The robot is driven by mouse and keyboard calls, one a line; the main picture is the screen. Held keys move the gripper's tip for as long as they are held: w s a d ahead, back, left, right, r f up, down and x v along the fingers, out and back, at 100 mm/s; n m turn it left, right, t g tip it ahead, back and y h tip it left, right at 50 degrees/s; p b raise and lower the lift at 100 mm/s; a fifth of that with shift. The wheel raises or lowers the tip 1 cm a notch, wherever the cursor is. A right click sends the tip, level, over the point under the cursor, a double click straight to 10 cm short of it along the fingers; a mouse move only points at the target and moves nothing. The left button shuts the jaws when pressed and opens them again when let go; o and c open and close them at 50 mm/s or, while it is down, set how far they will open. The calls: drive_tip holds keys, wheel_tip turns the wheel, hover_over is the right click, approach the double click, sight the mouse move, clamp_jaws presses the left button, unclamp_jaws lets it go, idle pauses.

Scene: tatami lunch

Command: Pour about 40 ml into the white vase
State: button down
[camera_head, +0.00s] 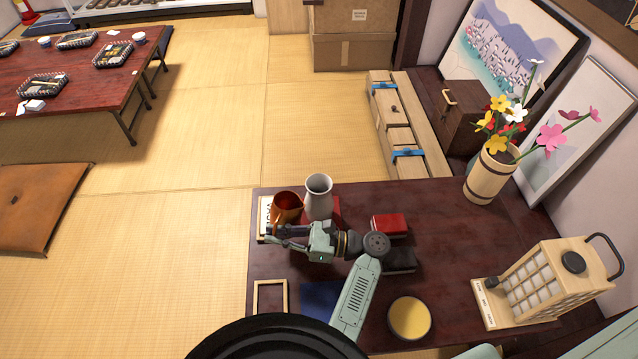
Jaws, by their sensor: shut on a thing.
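The white vase (319,196) stands upright near the far left part of the dark red table (420,215). It looks grey-white with a flared, open mouth. An orange-brown cup-like vessel (287,207) is just left of the vase, with its rim close to the vase's side. My gripper (285,236) is at the near side of this vessel and is shut on it. The vessel looks slightly tilted. I cannot see any liquid stream, nor the level inside either one. The gripper and arm hide part of the vessel's lower side.
A red box (389,224) and a black box (399,260) lie right of my gripper. A yellow-topped round tin (410,317), a lantern (555,283) and a wooden flower bucket (490,176) stand farther right. A small wooden frame (257,297) lies near the left edge.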

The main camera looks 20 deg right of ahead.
drive_tip(key=w+d+r+m+t+h+p, duration=0.2)
drive_tip(key=d+r+m+t, duration=0.5)
drive_tip(key=r+m+t, duration=0.5)
drive_tip(key=w+m+t+p, duration=0.1)
drive_tip(key=m+p, duration=0.1)
drive_tip(key=m, duration=0.4)
drive_tip(key=shift+d+r+p, duration=0.3)
drive_tip(key=shift+r+p, duration=0.05)
drive_tip(key=shift+r, duration=0.05)
